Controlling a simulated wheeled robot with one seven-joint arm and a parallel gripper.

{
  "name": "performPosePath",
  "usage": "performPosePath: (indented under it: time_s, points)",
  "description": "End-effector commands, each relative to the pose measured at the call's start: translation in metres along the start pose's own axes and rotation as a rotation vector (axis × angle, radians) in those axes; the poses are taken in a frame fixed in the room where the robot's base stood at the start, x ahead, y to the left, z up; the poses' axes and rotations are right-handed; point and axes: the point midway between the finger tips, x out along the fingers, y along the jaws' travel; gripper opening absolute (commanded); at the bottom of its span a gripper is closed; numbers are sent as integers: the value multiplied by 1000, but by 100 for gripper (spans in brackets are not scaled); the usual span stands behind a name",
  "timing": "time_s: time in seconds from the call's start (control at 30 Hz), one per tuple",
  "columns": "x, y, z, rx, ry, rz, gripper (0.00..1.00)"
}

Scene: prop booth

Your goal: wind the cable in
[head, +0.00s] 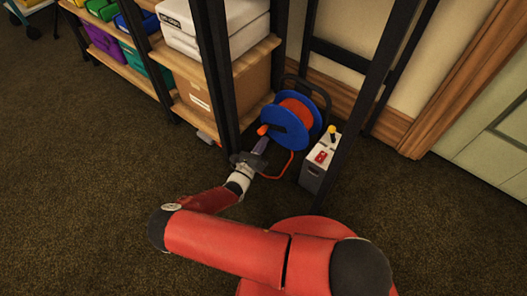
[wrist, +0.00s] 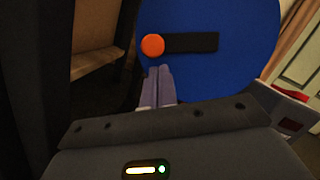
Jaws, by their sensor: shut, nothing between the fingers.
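The cable reel has blue discs (head: 283,128) with orange cable (head: 299,110) wound between them, in a dark frame on the floor by the wall. In the wrist view the blue disc (wrist: 245,70) fills the upper right. It carries a dark crank arm (wrist: 195,42) with an orange knob (wrist: 152,45) at its left end. My gripper (wrist: 160,70) is shut and empty, its fingertips just below the knob. In the head view my gripper (head: 262,142) is beside the reel, close to the orange knob (head: 263,130).
A grey box (head: 319,162) with a yellow-topped lever and red part stands right of the reel. Dark uprights stand left and right. A wooden shelf (head: 240,62) with boxes and coloured bins is on the left. The carpet in front is clear.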

Motion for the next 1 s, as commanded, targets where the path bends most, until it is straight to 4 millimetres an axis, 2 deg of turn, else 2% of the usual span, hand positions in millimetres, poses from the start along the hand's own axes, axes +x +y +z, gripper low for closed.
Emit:
performPosePath:
  time_s: [0.4, 0.7, 1.0]
  points:
    - [1, 0, 5, 5, 0, -1, 0]
    - [5, 3, 21, 233, 0, -56, 0]
    - [5, 3, 21, 235, -1, -56, 0]
